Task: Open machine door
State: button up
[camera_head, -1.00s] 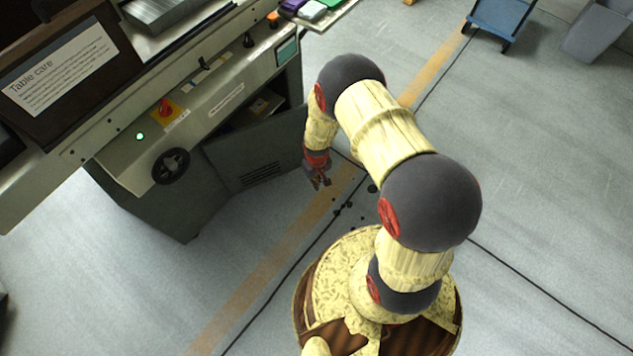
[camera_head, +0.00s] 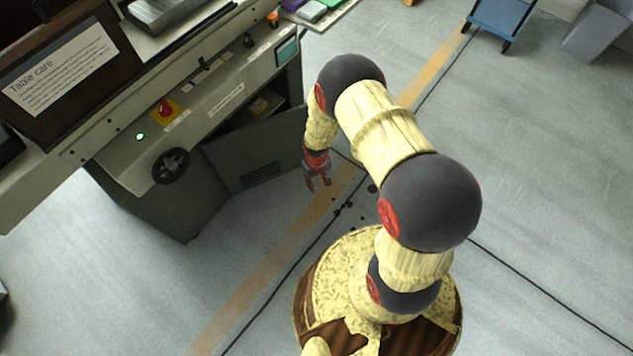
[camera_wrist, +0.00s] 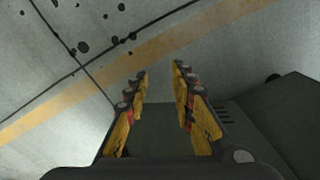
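The machine door (camera_head: 262,152) is a dark grey-green panel with vent slots, low on the front of the machine (camera_head: 120,165). It stands ajar, with a dark gap and the cabinet inside (camera_head: 262,108) showing above and behind it. My gripper (camera_head: 318,184) hangs just beyond the door's right edge. In the wrist view my gripper (camera_wrist: 160,72) has its two yellow-and-black fingers apart, with nothing gripped between the tips. A dark panel (camera_wrist: 160,125) shows behind the fingers, and vent slots show at right. Whether the gripper touches the door cannot be told.
A black handwheel (camera_head: 171,166) and a red knob (camera_head: 166,108) sit on the machine's front. A blue cart (camera_head: 498,20) and a grey bin (camera_head: 597,30) stand at the far right. Dark spots (camera_head: 345,207) mark the floor. The floor at right is clear.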

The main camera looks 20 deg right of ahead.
jog(key=shift+o, duration=0.3)
notch_tip(320, 180, up, 12)
dwell(0.6)
